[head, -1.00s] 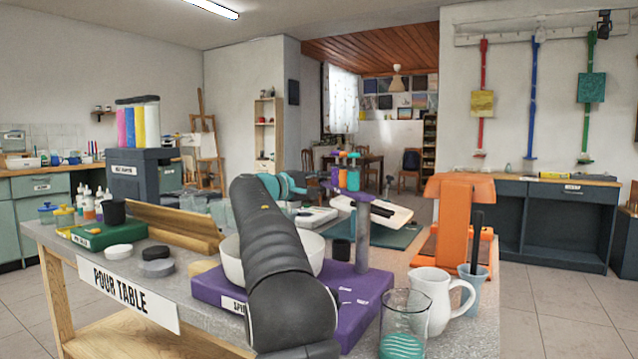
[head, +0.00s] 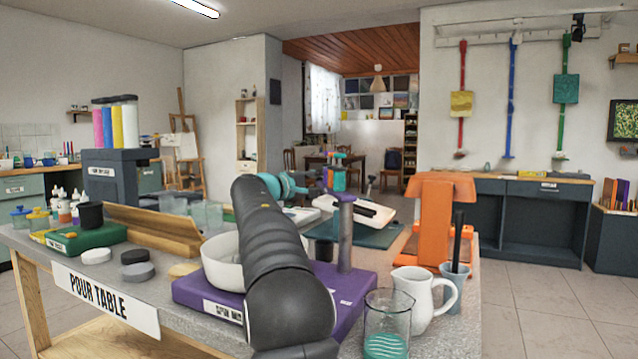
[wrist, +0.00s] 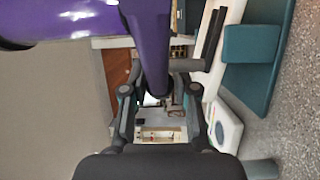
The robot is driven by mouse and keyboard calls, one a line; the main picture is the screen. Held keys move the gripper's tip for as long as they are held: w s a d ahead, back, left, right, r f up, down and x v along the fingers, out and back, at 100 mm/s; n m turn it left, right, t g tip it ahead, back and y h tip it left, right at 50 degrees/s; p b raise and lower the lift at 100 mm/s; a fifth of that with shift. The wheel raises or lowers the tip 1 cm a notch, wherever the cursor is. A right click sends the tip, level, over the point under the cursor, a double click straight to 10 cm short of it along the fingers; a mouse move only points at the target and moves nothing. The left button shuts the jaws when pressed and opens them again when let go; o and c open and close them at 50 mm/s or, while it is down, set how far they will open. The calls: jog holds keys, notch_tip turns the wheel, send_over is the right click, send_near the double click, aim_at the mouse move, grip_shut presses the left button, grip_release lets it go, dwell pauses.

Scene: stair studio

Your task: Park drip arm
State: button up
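My gripper (head: 318,192) is at the left of the post top, small and partly hidden in the head view. In the wrist view its two fingers (wrist: 162,100) are spread, with a purple bar (wrist: 150,55) running down between them. Gaps show beside the bar, and I cannot tell whether either finger touches it. A thicker purple part (wrist: 60,22) crosses the upper left of the wrist view.
A white pitcher (head: 408,285), a glass beaker (head: 387,315), a blue cup (head: 455,285) and an orange stand (head: 436,225) crowd the right of the pour table. A wooden trough (head: 155,230) is at left.

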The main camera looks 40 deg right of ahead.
jog(key=shift+o, duration=1.2)
jog(key=shift+s+d, duration=0.1)
jog(key=shift+d, duration=0.1)
jog(key=shift+a, duration=0.15)
jog(key=shift+a, duration=0.1)
jog(key=shift+a, duration=0.4)
jog(key=a, duration=1.1)
jog(key=shift+s, duration=0.2)
